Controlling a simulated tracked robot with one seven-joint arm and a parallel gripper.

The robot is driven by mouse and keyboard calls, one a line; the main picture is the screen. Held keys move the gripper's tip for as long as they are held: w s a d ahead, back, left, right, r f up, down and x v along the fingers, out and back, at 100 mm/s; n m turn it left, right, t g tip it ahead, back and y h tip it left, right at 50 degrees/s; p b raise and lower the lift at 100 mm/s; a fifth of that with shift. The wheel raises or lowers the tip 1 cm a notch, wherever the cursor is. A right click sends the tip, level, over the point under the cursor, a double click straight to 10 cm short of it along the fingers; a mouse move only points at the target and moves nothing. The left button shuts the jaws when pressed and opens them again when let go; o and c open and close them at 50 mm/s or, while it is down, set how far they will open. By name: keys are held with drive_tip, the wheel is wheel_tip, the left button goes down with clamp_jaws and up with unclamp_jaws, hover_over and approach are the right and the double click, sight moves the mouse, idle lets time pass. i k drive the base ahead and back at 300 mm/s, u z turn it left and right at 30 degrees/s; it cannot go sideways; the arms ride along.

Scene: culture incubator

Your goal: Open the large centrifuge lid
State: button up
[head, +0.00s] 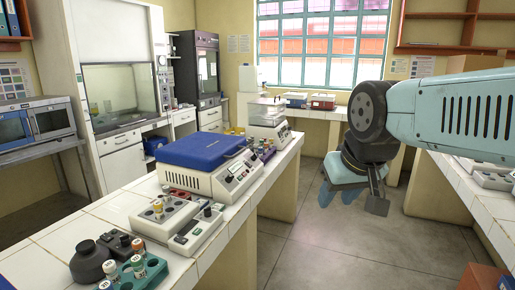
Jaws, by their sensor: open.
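The large centrifuge (222,182) stands on the white tiled bench left of the picture's middle. It has a pale body, a front panel with a display and knobs, and a blue lid (203,150). The lid looks closed, lying flat on the body. My arm comes in from the right edge.
Nearer on the bench are a small device with capped tubes (178,224), a green tube rack (137,272) and a dark round object (90,262). Another instrument (269,122) stands behind the centrifuge. A second bench (485,185) is at the right; the floor between is clear.

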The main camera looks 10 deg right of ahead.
sight(198, 150)
drive_tip(key=i, duration=0.5)
drive_tip(key=z, duration=0.75)
